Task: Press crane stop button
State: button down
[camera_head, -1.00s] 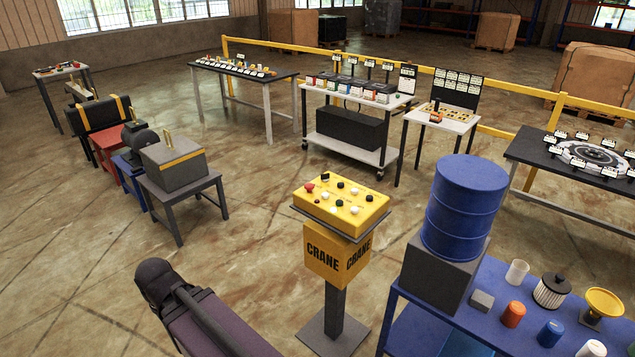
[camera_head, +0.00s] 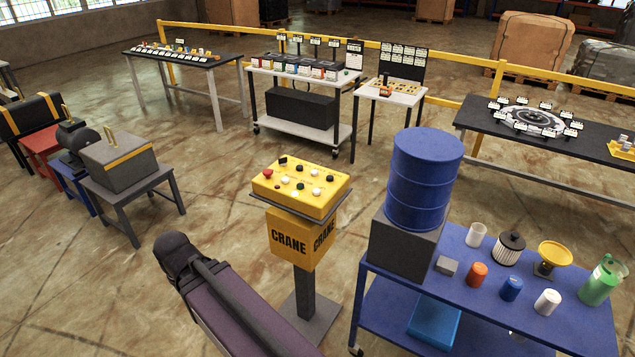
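The yellow crane control box (camera_head: 318,201) sits on a pedestal in the middle of the camera_head view. Its top carries a red button (camera_head: 268,173) at the left corner and several black and white buttons. No label that names the stop button can be read at this size. A yellow block marked CRANE (camera_head: 290,239) is below the box. My arm (camera_head: 225,300) reaches up from the bottom, left of the pedestal and apart from it. My gripper is not in view.
A blue drum (camera_head: 425,180) on a grey block stands right of the pedestal, on a blue table (camera_head: 590,322) with several cups and containers. A grey box (camera_head: 118,160) on a stand is at the left. Open floor lies between it and the pedestal.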

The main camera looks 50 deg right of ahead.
aim_at(267, 172)
jog(key=z, duration=1.2)
jog(key=k, duration=0.95)
jog(key=u, duration=0.05)
jog(key=i, duration=0.9)
jog(key=z, duration=0.1)
